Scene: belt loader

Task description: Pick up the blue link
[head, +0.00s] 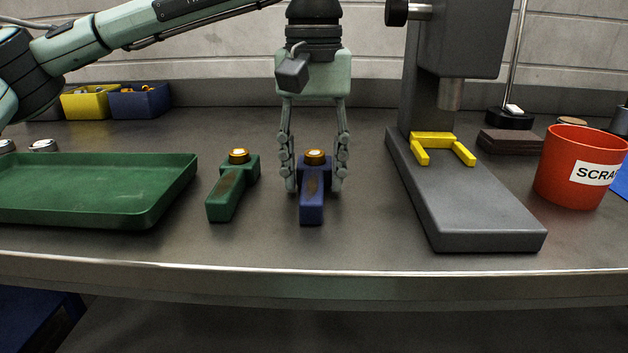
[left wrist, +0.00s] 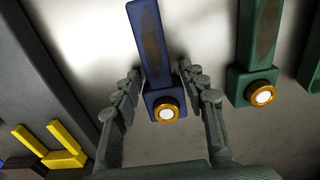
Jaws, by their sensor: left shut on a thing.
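The blue link (head: 312,208) lies on the bench in the middle of the head view, with a brass-coloured ring on its far end and a brown patch on its bar. My left gripper (head: 316,186) points down over it, with one finger on each side of the ring end, shut on it. In the left wrist view the blue link (left wrist: 150,45) runs up between the two fingers of the left gripper (left wrist: 170,85). The link looks still at bench level. My right gripper is not in view.
A similar green link (head: 226,195) lies just left of the blue one. A green tray (head: 168,190) is further left. A grey press (head: 480,218) with a yellow fork (head: 434,136) stands to the right, then a red scrap bin (head: 562,172). Yellow (head: 85,105) and blue bins (head: 140,104) stand behind.

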